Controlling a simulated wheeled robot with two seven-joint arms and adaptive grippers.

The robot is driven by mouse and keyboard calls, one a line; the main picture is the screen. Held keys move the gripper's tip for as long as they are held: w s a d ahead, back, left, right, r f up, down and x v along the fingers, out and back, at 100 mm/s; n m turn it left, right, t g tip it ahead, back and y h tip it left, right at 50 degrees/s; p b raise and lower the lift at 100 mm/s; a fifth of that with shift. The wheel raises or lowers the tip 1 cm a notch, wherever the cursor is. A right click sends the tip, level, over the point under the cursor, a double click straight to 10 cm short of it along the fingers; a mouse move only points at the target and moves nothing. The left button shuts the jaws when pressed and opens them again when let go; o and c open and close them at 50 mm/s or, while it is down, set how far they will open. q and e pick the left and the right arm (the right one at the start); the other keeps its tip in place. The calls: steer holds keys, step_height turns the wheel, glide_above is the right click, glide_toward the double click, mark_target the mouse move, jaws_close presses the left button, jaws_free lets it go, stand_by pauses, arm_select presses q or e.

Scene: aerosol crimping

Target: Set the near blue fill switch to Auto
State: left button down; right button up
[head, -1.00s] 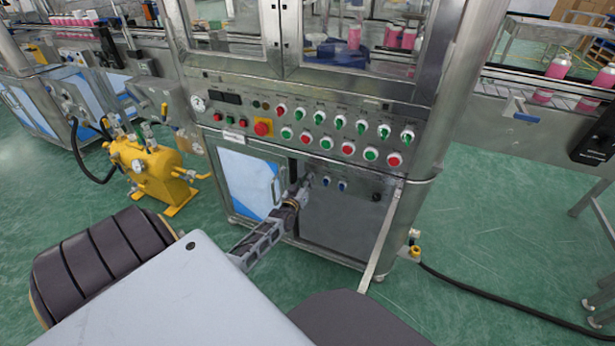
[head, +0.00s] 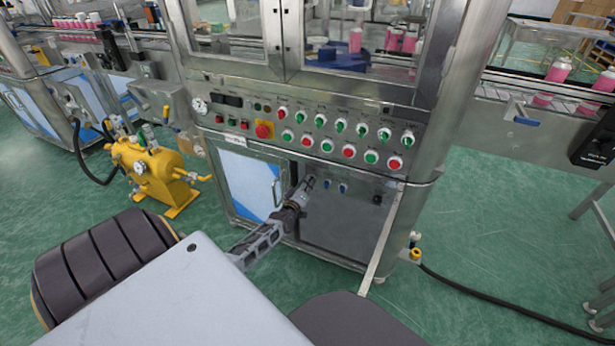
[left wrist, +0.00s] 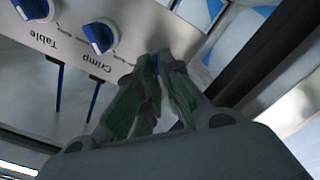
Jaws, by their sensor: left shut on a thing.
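My left gripper (head: 309,182) reaches the lower panel of the crimping machine in the head view, at the left end of a row of small blue switches. In the left wrist view its fingers (left wrist: 158,75) are shut on the blue fill switch (left wrist: 155,65), of which only a sliver shows between the fingertips. The fingers hide its label and setting, and I cannot tell which way it points. The blue Crimp switch (left wrist: 99,36) and the blue Table switch (left wrist: 34,8) stand beside it, clear of the fingers. My right gripper is not in view.
Above is a panel (head: 230,130) with rows of green and red buttons and selectors. A cabinet door (head: 248,184) with a handle is left of the gripper. A yellow tank (head: 150,170) stands further left. A slanted metal strut (head: 383,235) is at the right.

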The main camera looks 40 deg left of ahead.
arm_select(q)
steer(key=c, duration=1.6)
jaws_free()
steer(key=shift+m, duration=0.3)
